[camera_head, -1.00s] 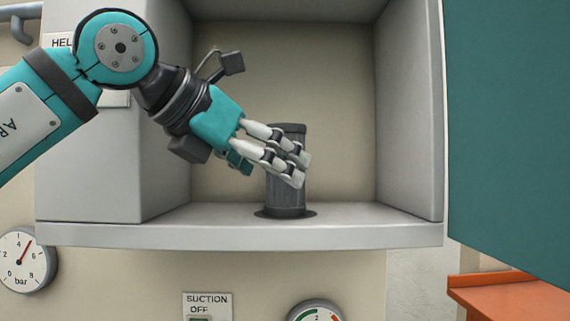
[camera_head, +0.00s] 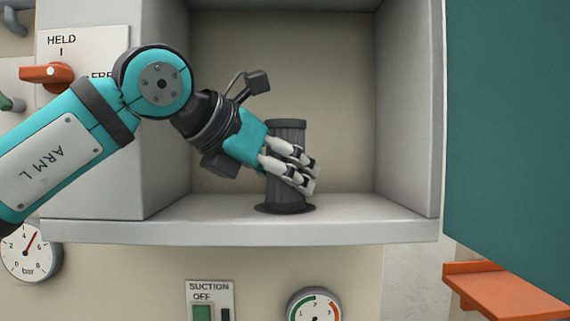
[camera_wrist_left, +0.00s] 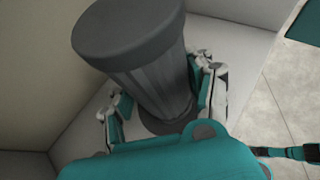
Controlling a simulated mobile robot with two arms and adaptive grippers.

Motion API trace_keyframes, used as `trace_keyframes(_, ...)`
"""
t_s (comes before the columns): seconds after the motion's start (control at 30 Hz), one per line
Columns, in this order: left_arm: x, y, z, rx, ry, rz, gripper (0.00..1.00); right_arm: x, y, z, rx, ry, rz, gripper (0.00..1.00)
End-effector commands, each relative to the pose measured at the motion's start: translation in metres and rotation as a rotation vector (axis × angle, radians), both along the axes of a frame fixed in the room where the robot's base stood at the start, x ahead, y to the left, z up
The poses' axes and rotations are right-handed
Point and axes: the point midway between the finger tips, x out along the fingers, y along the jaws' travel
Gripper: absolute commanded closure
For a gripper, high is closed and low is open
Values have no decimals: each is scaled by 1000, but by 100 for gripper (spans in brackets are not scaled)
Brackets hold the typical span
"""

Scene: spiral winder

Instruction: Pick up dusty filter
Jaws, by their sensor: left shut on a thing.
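The dusty filter (camera_head: 286,197) is a dark grey ribbed cylinder with a wider cap, standing upright in the open grey compartment. Its foot meets a dark round patch on the compartment floor. My left gripper (camera_head: 300,172) reaches in from the left and is shut on the filter's middle, with its pale fingers across the front. In the left wrist view the filter (camera_wrist_left: 145,65) stands between the fingers of the gripper (camera_wrist_left: 160,95), one on each side. My right gripper is not in view.
The grey compartment (camera_head: 345,228) has side walls close on the left and right. A red-orange handle (camera_head: 47,74) with a "HELD" label is at the upper left. A teal panel (camera_head: 510,120) stands at the right, above an orange ledge (camera_head: 490,290). A suction switch (camera_head: 202,316) and gauges are below.

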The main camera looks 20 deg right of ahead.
Motion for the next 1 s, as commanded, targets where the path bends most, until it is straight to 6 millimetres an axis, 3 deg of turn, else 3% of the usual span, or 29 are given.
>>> trace_keyframes(0.1,0,0,-1,1,0,1,86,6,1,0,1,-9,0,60)
trace_keyframes(0.47,0,0,4,0,-1,2,86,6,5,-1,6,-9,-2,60)
trace_keyframes(0.77,-1,-1,36,-2,-1,1,86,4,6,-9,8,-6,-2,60)
trace_keyframes(1.0,-57,1,35,1,-8,-3,86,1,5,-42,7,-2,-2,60)
